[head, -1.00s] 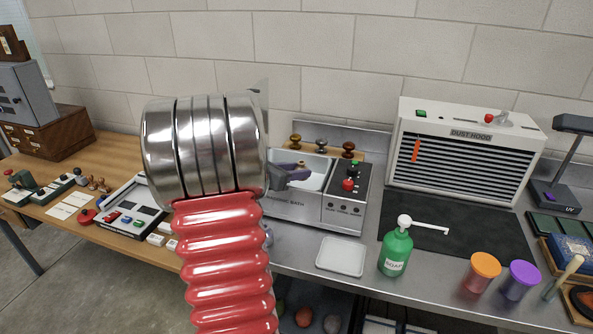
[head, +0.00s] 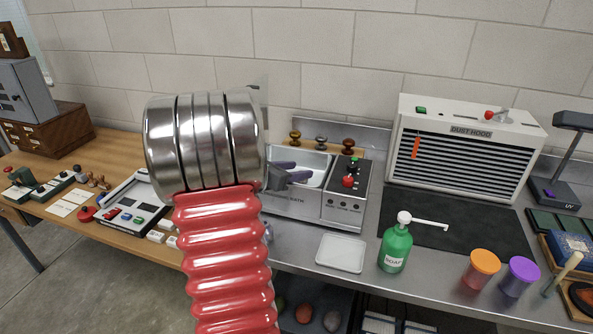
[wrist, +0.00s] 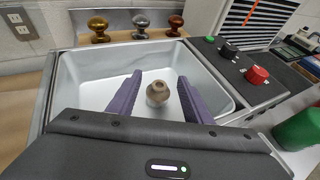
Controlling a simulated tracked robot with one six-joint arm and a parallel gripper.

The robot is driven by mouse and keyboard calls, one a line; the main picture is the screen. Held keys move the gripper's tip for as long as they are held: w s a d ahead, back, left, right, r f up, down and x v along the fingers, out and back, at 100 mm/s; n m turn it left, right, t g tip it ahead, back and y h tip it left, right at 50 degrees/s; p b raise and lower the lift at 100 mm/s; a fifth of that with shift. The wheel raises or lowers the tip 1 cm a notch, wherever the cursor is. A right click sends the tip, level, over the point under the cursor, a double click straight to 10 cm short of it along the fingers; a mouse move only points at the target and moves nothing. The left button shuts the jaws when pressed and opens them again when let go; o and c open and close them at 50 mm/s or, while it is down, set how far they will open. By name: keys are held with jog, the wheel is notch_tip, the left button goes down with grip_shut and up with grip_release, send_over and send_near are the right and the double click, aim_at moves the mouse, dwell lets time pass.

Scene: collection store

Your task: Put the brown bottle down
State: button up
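My gripper (wrist: 160,78) has two purple fingers, one on each side of the bottle. A gap shows between the bottle and each finger, so the gripper looks open around or just above it. How the bottle's base rests is hard to tell. In the head view my gripper (head: 288,173) reaches over the bath's left part, and the bottle is not visible there.
Brass, silver and copper knobs (wrist: 142,20) stand behind the basin. A control panel with a red knob (head: 348,181) is at its right. A white tray (head: 341,253) and green soap bottle (head: 396,250) stand in front. The dust hood (head: 461,150) is further right.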

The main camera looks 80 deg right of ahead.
jog(key=shift+o, duration=0.4)
jog(key=r+v, duration=0.1)
jog(key=v, duration=1.1)
jog(key=shift+r, duration=0.15)
dwell(0.5)
